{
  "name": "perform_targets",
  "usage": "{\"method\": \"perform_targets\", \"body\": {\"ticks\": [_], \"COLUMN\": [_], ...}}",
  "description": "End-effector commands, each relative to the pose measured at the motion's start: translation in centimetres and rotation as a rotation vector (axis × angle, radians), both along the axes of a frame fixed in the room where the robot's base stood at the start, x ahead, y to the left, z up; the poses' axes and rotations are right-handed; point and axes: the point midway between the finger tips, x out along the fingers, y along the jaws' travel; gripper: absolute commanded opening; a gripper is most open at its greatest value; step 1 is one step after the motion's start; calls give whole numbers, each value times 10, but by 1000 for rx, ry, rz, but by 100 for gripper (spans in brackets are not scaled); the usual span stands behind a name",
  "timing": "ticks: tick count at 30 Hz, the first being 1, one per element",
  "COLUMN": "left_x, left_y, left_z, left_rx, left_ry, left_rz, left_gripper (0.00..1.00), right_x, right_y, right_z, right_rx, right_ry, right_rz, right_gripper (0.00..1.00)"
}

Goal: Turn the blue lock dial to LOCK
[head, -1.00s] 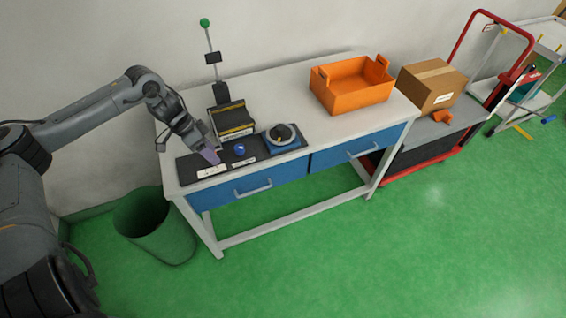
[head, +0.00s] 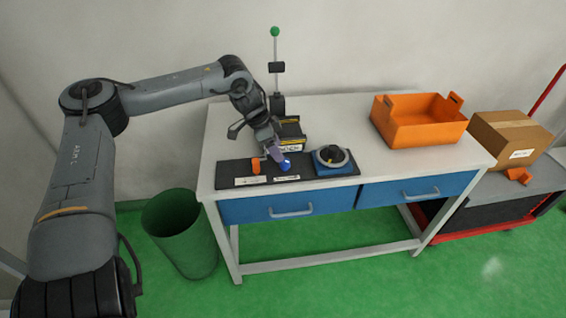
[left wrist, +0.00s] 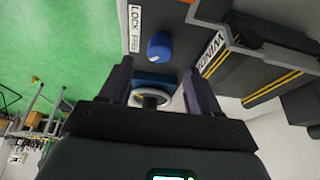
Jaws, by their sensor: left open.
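The blue lock dial (head: 285,166) sits on a dark panel strip (head: 228,171) at the front left of the workbench. It also shows as a blue knob in the left wrist view (left wrist: 158,47), beside a white label reading LOCK FREE (left wrist: 134,28). I cannot tell which word the dial points to. My left gripper (head: 277,155) is right at the dial in the head view, partly overlapping it. In the left wrist view its two fingers (left wrist: 157,68) are apart with nothing between them, and the dial lies just beyond their tips. My right gripper is not in view.
An orange switch (head: 256,166) stands just left of the dial. A round black-and-white device on a blue base (head: 332,170) is to the right. A black-and-yellow device (head: 291,133) and a green-knobbed lever (head: 275,32) are behind. An orange bin (head: 425,130) stands farther right.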

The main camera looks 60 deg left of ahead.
Motion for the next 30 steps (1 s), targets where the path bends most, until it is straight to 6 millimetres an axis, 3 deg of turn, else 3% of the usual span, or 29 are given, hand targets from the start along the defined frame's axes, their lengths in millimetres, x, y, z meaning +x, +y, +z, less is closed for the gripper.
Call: {"method": "perform_targets", "body": {"ticks": [3,10,26,30], "left_x": [5,15,21,21], "left_y": [-2,-6,-9,-9], "left_z": [-21,-45,-54,-54], "left_rx": [2,1,0,0], "left_ry": [5,3,-1,-1], "left_rz": [0,-1,0,0], "left_gripper": [62,62,62,44], "right_x": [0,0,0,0], "right_y": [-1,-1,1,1], "right_z": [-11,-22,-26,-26], "right_rx": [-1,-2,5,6], "right_ry": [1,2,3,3], "right_rz": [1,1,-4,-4], "right_gripper": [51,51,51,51]}}
